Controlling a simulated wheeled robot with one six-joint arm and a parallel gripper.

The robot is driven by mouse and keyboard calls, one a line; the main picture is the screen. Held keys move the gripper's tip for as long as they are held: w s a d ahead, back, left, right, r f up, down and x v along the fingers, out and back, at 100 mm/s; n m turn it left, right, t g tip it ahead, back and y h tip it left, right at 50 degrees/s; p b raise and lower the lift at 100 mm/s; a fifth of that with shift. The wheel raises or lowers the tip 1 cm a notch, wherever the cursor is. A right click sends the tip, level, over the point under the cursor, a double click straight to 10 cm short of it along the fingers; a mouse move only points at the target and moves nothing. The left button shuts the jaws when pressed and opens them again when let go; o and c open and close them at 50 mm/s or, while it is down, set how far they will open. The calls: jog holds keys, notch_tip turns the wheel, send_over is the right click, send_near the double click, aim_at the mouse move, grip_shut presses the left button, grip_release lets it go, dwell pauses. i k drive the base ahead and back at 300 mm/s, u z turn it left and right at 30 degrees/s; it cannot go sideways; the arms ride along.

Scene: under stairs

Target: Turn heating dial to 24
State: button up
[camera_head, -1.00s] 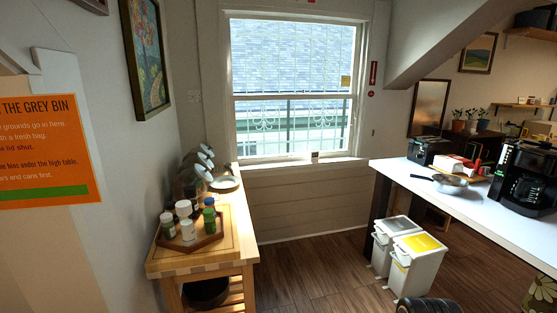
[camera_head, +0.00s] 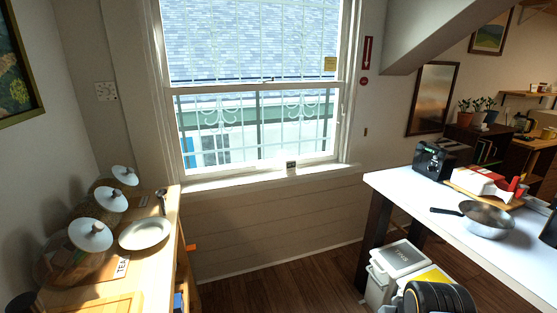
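I cannot make out a heating dial or any numbers on one. A small white plate (camera_head: 106,91) with dark marks is on the wall left of the window; it is too small to tell what it is. A small box with a pale face (camera_head: 291,168) stands on the window sill, also unreadable. My gripper's fingers are not in view. A black ridged rounded shape at the bottom right seems to be part of my arm.
A wooden counter (camera_head: 150,275) on the left holds lidded jars (camera_head: 110,197) and a plate (camera_head: 145,233). A white table (camera_head: 400,190) on the right carries a pan (camera_head: 486,220). Bins (camera_head: 398,262) stand beneath it. Wooden floor (camera_head: 285,292) shows between counter and table.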

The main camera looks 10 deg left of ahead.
aim_at(106, 92)
jog(key=u, duration=0.2)
jog(key=i, duration=2.15)
jog(key=u, duration=1.5)
jog(key=i, duration=1.1)
jog(key=u, duration=1.15)
